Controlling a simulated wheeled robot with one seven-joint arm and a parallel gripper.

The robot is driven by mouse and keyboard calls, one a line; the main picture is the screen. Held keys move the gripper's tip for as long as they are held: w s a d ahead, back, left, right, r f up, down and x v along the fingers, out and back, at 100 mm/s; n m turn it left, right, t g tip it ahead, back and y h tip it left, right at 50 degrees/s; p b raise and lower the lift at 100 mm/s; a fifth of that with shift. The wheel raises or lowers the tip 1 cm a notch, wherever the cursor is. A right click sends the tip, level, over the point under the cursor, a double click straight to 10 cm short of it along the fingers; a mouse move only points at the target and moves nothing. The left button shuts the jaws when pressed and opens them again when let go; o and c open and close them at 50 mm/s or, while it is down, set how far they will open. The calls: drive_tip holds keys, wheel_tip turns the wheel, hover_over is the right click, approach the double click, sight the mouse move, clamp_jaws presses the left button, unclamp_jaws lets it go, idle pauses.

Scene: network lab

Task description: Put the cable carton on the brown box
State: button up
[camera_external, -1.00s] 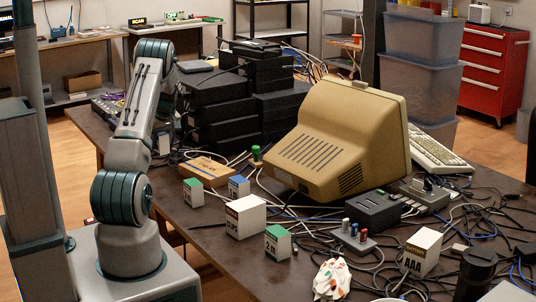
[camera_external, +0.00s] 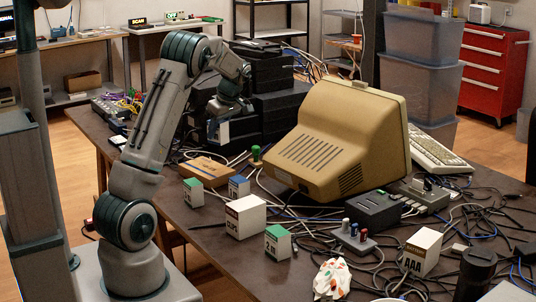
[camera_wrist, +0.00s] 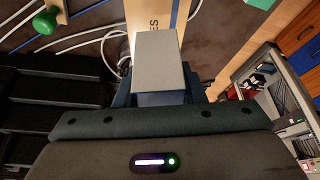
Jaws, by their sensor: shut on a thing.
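My gripper (camera_external: 221,112) is shut on a small pale carton (camera_external: 218,132), taken to be the cable carton, and holds it in the air. Its label cannot be read. In the wrist view my gripper (camera_wrist: 160,98) grips the carton, whose plain grey face (camera_wrist: 160,60) points at the camera. The brown box (camera_external: 206,171) is a flat, low carton lying on the dark table, below the held carton and a little to its left in the external view. In the wrist view the brown box (camera_wrist: 155,15) shows just beyond the carton, partly hidden by it.
Black stacked devices (camera_external: 285,110) stand behind and right of my gripper. A green-topped peg (camera_external: 256,155) stands right of the brown box. Small cartons (camera_external: 194,192) (camera_external: 246,217) (camera_external: 278,243) stand in front. A beige monitor (camera_external: 335,140) and loose cables fill the right side.

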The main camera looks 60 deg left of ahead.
drive_tip(key=shift+n, duration=0.4)
drive_tip(key=d, duration=0.3)
drive_tip(key=d+r, duration=0.1)
drive_tip(key=shift+w+d+b, duration=0.3)
drive_tip(key=shift+w+b, duration=0.05)
drive_tip(key=shift+w, duration=0.05)
approach(201, 166)
drive_tip(key=shift+a+p, duration=0.3)
drive_tip(key=shift+a, duration=0.35)
drive_tip(key=shift+s+a+f, duration=0.1)
drive_tip(key=shift+a+f, duration=0.25)
drive_tip(key=shift+a, duration=0.05)
drive_tip(key=shift+f, duration=1.9)
drive_tip(key=shift+f, duration=0.2)
drive_tip(key=o, duration=1.1)
drive_tip(key=shift+c, duration=0.2)
drive_tip(key=shift+r, duration=0.1)
